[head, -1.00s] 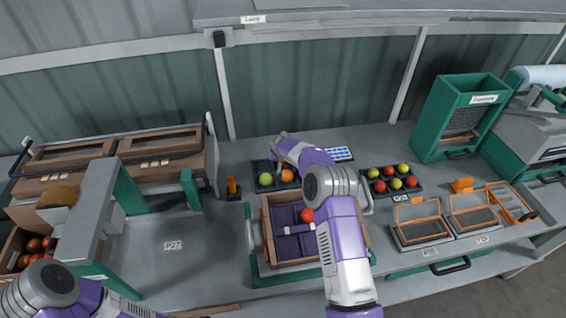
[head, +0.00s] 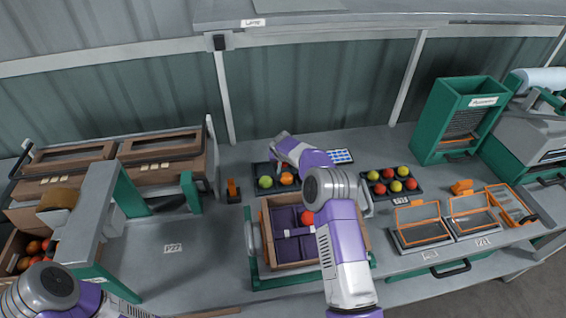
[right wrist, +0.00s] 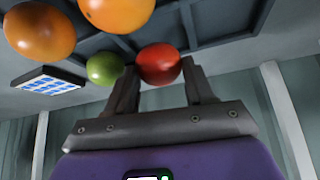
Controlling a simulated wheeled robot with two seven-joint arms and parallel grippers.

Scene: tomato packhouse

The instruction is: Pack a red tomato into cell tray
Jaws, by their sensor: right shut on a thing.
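My right gripper (right wrist: 158,66) is shut on a red tomato (right wrist: 160,63), held between its two fingers; in the head view my own wrist hides both. A dark tray with compartments (right wrist: 222,18) fills the background of the right wrist view, with a green tomato (right wrist: 103,68) and orange tomatoes (right wrist: 40,32) near the held one. In the head view, a green tomato (head: 265,182) and an orange tomato (head: 287,178) show beside my right wrist. A wooden crate (head: 264,232) with purple cells stands in front, with a red tomato (head: 307,217) in it. My left gripper is out of view.
Another dark tray (head: 418,190) of red and yellow-green tomatoes is to the right. Two orange-framed trays (head: 422,240), a green hopper (head: 455,120) and a blue-and-white sheet (head: 341,156) are also on the right. A crate of tomatoes (head: 8,255) is far left. The bench (head: 195,270) left of the purple-celled crate is clear.

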